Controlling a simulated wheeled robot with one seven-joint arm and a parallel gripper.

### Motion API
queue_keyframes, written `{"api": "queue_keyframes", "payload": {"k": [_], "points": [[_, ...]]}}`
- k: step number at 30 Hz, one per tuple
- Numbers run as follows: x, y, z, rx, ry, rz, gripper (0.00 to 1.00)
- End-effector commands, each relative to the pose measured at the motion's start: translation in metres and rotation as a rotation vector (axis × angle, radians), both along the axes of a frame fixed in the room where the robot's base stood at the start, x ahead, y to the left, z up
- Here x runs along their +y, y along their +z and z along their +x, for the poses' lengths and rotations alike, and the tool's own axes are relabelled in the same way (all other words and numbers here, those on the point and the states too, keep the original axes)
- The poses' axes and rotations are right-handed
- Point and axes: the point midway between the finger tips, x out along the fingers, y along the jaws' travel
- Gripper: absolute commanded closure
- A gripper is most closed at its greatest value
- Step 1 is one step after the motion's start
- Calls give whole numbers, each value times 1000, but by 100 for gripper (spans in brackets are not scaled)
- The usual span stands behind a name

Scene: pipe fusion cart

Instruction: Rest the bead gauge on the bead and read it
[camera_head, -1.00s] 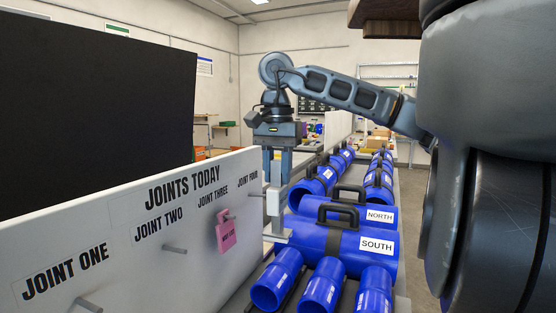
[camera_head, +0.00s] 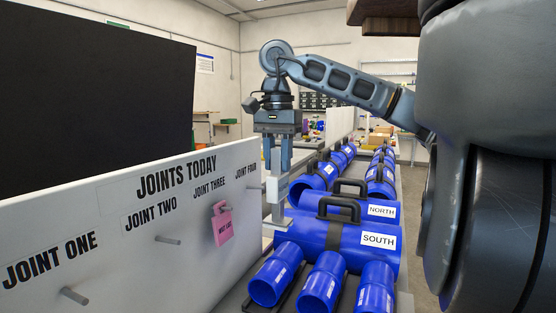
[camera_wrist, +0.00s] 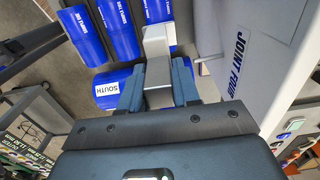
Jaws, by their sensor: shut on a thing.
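My gripper (camera_head: 277,168) points down with its two blue-grey fingers closed on a pale grey gauge (camera_head: 274,195). The gauge hangs below the fingertips, between the white joint board and the blue pipes. In the wrist view the fingers (camera_wrist: 159,82) grip the gauge (camera_wrist: 157,45) from both sides. The blue pipe marked SOUTH (camera_head: 315,238) lies to the right of the gauge, and the pipe marked NORTH (camera_head: 337,203) lies behind it. I cannot make out a bead, a reading, or whether the gauge touches anything.
The white board (camera_head: 110,265) carries joint labels, pegs and a pink tag (camera_head: 222,226) on one peg. Short blue pipes (camera_head: 321,288) lie in front of SOUTH; more lie farther back. Black handles (camera_head: 338,210) stand up from the pipes. A large black panel (camera_head: 95,90) stands at left.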

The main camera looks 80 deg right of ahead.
Motion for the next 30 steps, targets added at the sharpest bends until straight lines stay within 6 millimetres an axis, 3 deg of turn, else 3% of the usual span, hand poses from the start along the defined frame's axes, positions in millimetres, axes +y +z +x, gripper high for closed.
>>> {"api": "queue_keyframes", "payload": {"k": [3,21,30], "points": [[0,-16,0,0,0,0,100],[0,-68,0,-1,0,0,100],[0,-76,0,-1,0,0,100]]}}
